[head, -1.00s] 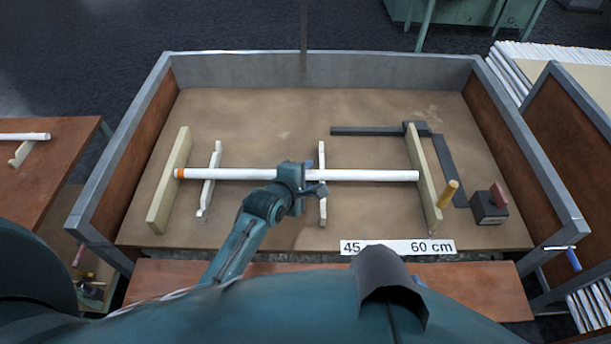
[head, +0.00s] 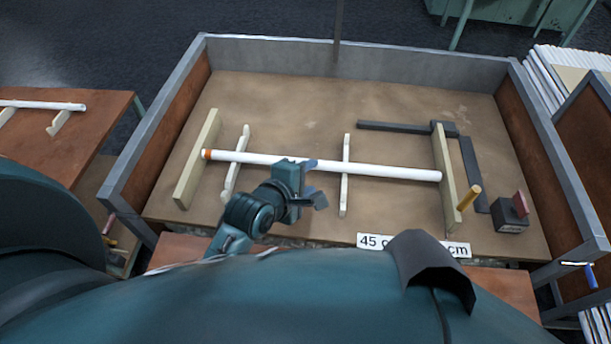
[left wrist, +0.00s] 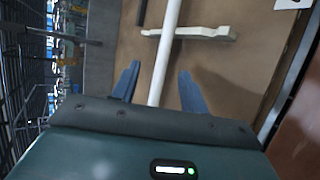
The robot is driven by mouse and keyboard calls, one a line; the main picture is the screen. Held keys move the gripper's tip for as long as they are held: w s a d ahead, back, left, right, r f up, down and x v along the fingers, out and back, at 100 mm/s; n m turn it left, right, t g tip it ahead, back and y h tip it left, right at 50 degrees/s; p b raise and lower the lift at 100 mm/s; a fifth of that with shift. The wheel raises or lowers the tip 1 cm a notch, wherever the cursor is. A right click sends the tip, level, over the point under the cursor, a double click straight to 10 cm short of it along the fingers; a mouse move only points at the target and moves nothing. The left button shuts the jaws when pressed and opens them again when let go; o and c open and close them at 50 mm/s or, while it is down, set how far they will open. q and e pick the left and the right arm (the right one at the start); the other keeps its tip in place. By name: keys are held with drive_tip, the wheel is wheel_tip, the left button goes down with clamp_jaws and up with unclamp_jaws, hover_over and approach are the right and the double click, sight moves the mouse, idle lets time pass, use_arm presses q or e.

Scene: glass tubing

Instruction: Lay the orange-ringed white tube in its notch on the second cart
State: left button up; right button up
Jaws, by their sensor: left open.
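The orange-ringed white tube (head: 385,172) lies across two pale notched rests, the left one (head: 236,165) and the middle one (head: 345,195), on a walled brown worktop (head: 270,98). Its orange ring (head: 207,155) is near the left pale board (head: 198,160); its other end is at the right pale board (head: 445,165). My left gripper (head: 312,183) is open at the tube, between the rests, hiding part of it. In the left wrist view, the tube (left wrist: 165,55) runs between the parted fingers (left wrist: 159,72), with no grip seen. My right gripper is not in view.
A brown table (head: 85,125) at left holds another white tube (head: 40,105).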

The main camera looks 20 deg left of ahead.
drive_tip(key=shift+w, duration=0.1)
use_arm(q)
drive_tip(key=s+f+m, duration=0.1)
drive_tip(key=s+m, duration=0.1)
drive_tip(key=m, duration=0.1)
drive_tip(key=s+f+m, duration=0.1)
drive_tip(key=s+m, duration=0.1)
drive_tip(key=m, duration=0.1)
drive_tip(key=s+f+m, duration=0.1)
drive_tip(key=s+m, duration=0.1)
drive_tip(key=m, duration=0.1)
drive_tip(key=shift+s+a+f+m, duration=0.15)
drive_tip(key=shift+s+a+m, duration=0.15)
drive_tip(key=shift+m, duration=0.1)
drive_tip(key=s+m, duration=0.1)
drive_tip(key=m, duration=0.2)
drive_tip(key=s+f+m, duration=0.1)
drive_tip(key=s+m, duration=0.1)
drive_tip(key=m, duration=0.1)
drive_tip(key=s+f+m, duration=0.1)
drive_tip(key=s+m, duration=0.1)
drive_tip(key=m, duration=0.1)
drive_tip(key=shift+s+d+h, duration=0.15)
drive_tip(key=shift+h, duration=0.25)
drive_tip(key=shift+s+f+m, duration=0.15)
drive_tip(key=shift+s+m, duration=0.45)
drive_tip(key=shift+m, duration=0.6)
